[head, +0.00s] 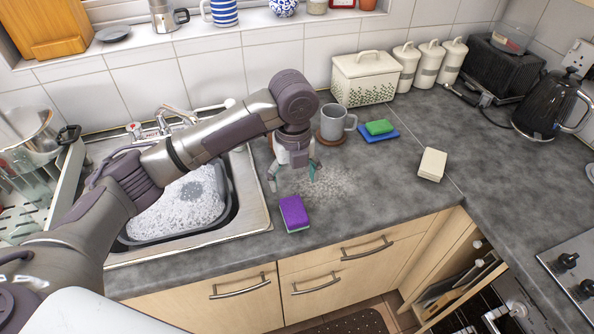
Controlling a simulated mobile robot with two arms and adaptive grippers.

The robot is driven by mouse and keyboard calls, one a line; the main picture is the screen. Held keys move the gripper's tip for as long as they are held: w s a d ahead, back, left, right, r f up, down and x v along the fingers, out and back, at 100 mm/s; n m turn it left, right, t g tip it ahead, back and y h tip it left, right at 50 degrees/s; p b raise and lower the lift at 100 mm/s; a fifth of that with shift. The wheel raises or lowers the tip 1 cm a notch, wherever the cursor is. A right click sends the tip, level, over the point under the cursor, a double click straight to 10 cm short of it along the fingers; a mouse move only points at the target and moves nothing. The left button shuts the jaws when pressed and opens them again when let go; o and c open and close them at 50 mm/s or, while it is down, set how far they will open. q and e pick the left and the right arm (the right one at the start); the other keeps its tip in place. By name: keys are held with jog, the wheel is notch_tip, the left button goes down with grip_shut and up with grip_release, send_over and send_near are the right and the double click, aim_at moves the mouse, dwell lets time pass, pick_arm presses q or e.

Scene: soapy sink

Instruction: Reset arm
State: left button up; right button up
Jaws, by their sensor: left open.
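My left arm comes in from the left and reaches across the sink. My left gripper (293,180) hangs over the counter just right of the sink, pointing down, with its fingers apart and nothing seen between them. A purple sponge (294,212) with a green underside lies on the counter in front of the gripper, near the front edge, apart from it. A pale patch of crumbs or suds (328,184) lies on the counter right of the gripper. My right gripper is not in view.
The sink (258,203) holds a basin of suds (182,208). A grey mug (333,122) stands on a coaster behind the gripper. A green sponge (379,127) lies on a blue one (378,135); a cream sponge (432,164) lies right. A bread bin (365,80) and kettle (550,105) stand behind.

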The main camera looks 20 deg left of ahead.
pick_arm(q)
jog(key=s+d+f+n, duration=0.1)
jog(key=f, duration=0.1)
jog(key=s+d+f+n+h, duration=0.1)
jog(key=s+d+f, duration=0.1)
jog(key=s+d+f+n, duration=0.1)
jog(key=s+d+f, duration=0.1)
jog(key=shift+s+d+f+n+h, duration=0.15)
jog(key=shift+s+f+n+h, duration=0.1)
jog(key=shift+n+h, duration=0.15)
jog(key=s+d+f+n+t+h, duration=0.2)
jog(key=s+f+n, duration=0.2)
jog(key=s+n, duration=0.35)
jog(key=s+a+f+n+t+y, duration=0.2)
jog(key=s+a+f+n+y, duration=0.15)
jog(key=s+a+n, duration=1.1)
notch_tip(320, 180, down, 26)
jog(key=w+d+n+g+b, duration=0.1)
jog(key=d+g+b, duration=0.1)
jog(key=s+a+f+b, duration=0.1)
jog(key=s+a+f, duration=0.2)
jog(key=s+f, duration=1.2)
notch_tip(320, 180, down, 4)
jog(key=shift+s+r+g, duration=0.2)
jog(key=shift+s+g, duration=0.2)
